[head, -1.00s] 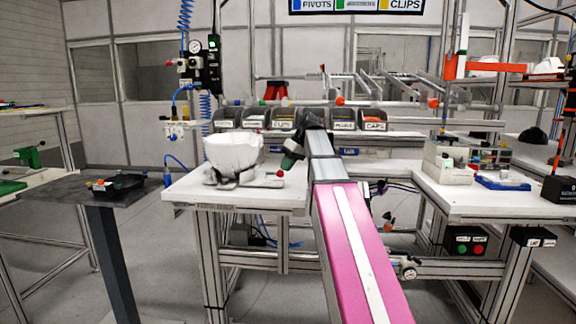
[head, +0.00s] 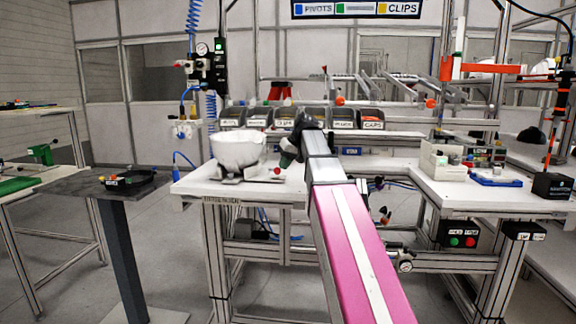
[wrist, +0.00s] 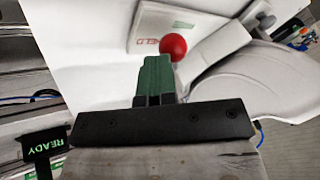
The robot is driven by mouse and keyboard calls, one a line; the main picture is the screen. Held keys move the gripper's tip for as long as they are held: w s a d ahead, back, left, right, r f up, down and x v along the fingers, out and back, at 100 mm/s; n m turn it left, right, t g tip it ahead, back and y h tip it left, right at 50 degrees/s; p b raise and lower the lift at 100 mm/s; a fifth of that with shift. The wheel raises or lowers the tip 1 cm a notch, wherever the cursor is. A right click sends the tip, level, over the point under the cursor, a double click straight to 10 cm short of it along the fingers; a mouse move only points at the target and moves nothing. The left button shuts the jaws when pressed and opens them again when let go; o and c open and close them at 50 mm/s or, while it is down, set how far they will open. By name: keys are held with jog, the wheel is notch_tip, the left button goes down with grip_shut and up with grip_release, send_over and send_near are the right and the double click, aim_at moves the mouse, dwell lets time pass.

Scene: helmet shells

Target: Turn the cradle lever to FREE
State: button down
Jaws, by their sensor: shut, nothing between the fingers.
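The white helmet shell (head: 238,148) sits in a grey cradle (head: 228,175) on the left part of the white bench. The cradle lever's red ball knob (head: 277,171) is right of the shell. My gripper (head: 288,160) is just above and beside this knob. In the wrist view, the green fingers (wrist: 155,78) are shut and empty, with their tips close to the red knob (wrist: 173,47). Contact cannot be told. A label ending in "ELD" (wrist: 151,45) lies on a pale plate behind the knob. The grey lever arm (wrist: 196,78) is partly hidden behind my fingers.
Several parts bins (head: 285,117) line the back of the bench. A small dark stand (head: 75,184) holding a black tray is at left. A beige box (head: 445,163) and a blue tray (head: 495,180) are on the right bench. A "READY" sign (wrist: 42,145) shows at lower left.

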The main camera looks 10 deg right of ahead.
jog(key=s+a+m+t+h, duration=0.1)
jog(key=a+m, duration=0.1)
jog(key=m, duration=0.1)
jog(key=shift+s, duration=0.2)
jog(key=shift+s+a+m+t+h, duration=0.2)
jog(key=shift+a+m, duration=0.2)
jog(key=shift+m, duration=0.2)
jog(key=shift+s+a+m+t+h, duration=0.1)
jog(key=shift+a+m+t+h, duration=0.1)
jog(key=shift+a+m, duration=0.3)
jog(key=shift+a+m+h, duration=0.25)
jog(key=shift+m+h, duration=0.05)
jog(key=shift+m, duration=0.4)
jog(key=shift+a, duration=0.5)
jog(key=shift+s+d+r, duration=0.1)
jog(key=shift+d+r, duration=0.15)
jog(key=shift+d, duration=0.05)
jog(key=s+d+f+v, duration=0.1)
jog(key=v, duration=1.1)
jog(key=shift+d+r, duration=0.15)
jog(key=shift+d, duration=0.25)
